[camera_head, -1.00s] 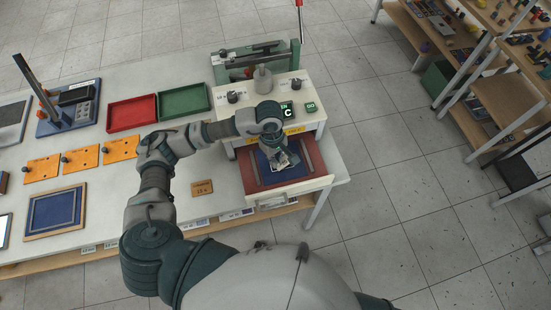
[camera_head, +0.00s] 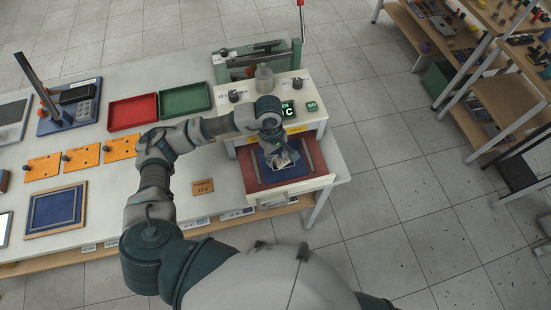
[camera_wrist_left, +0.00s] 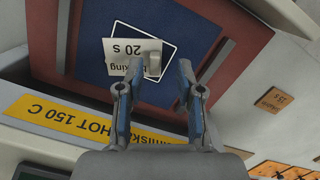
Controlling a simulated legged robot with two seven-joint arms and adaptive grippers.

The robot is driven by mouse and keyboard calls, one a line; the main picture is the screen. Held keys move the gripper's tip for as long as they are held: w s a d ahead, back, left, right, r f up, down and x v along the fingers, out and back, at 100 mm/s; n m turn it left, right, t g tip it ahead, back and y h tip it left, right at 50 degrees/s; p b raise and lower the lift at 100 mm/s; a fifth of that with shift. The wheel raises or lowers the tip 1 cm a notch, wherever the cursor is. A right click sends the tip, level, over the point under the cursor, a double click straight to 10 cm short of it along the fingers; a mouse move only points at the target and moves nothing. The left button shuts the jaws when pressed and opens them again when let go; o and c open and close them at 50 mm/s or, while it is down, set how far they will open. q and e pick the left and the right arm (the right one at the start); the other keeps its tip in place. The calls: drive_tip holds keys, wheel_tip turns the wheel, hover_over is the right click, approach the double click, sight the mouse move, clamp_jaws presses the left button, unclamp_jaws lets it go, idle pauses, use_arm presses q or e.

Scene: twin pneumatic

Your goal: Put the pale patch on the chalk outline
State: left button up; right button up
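The pale patch (camera_wrist_left: 122,50) is a light card with dark print, including "20 S", and a small grey tab (camera_wrist_left: 154,63). It lies on the blue pad (camera_wrist_left: 90,28), overlapping the white chalk outline (camera_wrist_left: 148,32). It is turned relative to the outline and sticks out past its left side in the left wrist view. The patch also shows in the head view (camera_head: 283,161). My left gripper (camera_wrist_left: 158,70) is open, its fingertips apart on either side of the tab, with no visible contact. It also shows over the red drawer in the head view (camera_head: 274,147). My right gripper is out of view.
The pad lies in a pulled-out red drawer (camera_head: 258,183) of the white press (camera_head: 312,122), which bears a yellow "HOT 150 C" label (camera_wrist_left: 60,118). Red (camera_head: 132,111) and green (camera_head: 184,100) trays stand left. The table around the small tan card (camera_head: 203,187) is clear.

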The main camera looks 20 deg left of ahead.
use_arm(q)
wheel_tip(320, 180, up, 10)
drive_tip(key=a+b, duration=0.1)
drive_tip(key=shift+w+a, duration=0.15)
drive_tip(key=shift+w, duration=0.2)
drive_tip(key=shift+f, duration=0.1)
